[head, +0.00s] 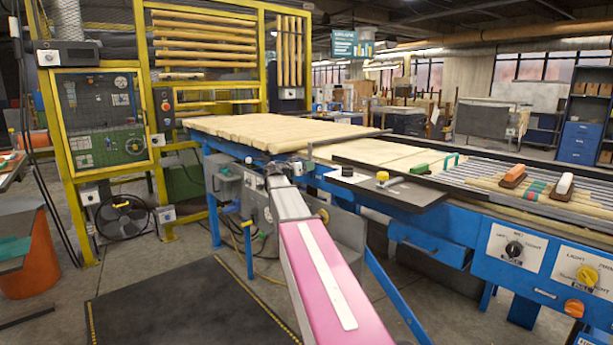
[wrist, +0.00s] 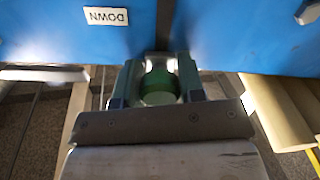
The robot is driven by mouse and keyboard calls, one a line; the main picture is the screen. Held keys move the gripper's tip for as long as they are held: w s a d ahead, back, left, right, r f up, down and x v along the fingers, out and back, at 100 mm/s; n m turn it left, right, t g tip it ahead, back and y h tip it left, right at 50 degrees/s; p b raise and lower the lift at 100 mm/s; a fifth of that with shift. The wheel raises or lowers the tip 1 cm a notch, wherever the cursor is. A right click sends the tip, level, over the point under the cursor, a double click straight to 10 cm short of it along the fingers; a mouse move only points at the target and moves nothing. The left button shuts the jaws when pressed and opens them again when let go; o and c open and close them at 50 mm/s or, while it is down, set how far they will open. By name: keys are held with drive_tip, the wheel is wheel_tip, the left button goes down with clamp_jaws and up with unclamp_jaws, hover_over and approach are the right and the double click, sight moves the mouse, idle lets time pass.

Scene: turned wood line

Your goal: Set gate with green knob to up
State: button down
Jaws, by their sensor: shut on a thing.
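In the wrist view, the green knob (wrist: 158,88) sits between the two fingers of my gripper (wrist: 158,68), which is shut on it. The knob is right at a dark slot between two blue panels. A white label reading DOWN (wrist: 106,16) is on the left blue panel (wrist: 60,40). In the head view my pink and grey arm reaches towards the blue-framed line, and I cannot make out the gripper or the green knob there. The gate's own body and its position cannot be told.
A blue-framed line (head: 450,225) carries pale boards (head: 265,130) and wooden rods. A dark plate (head: 390,190) juts out near my arm. Control knobs, such as a yellow one (head: 588,276), are on the right. A yellow machine frame (head: 75,180) stands left; a dark mat (head: 180,305) covers floor.

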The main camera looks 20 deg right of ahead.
sight(309, 158)
drive_tip(key=shift+r, duration=1.75)
drive_tip(key=c, duration=0.8)
unclamp_jaws()
drive_tip(key=shift+o, duration=0.2)
drive_tip(key=shift+a+f, duration=0.1)
drive_tip(key=shift+a, duration=0.05)
drive_tip(key=v, duration=1)
drive_tip(key=shift+a, duration=0.25)
drive_tip(key=shift+s, duration=0.1)
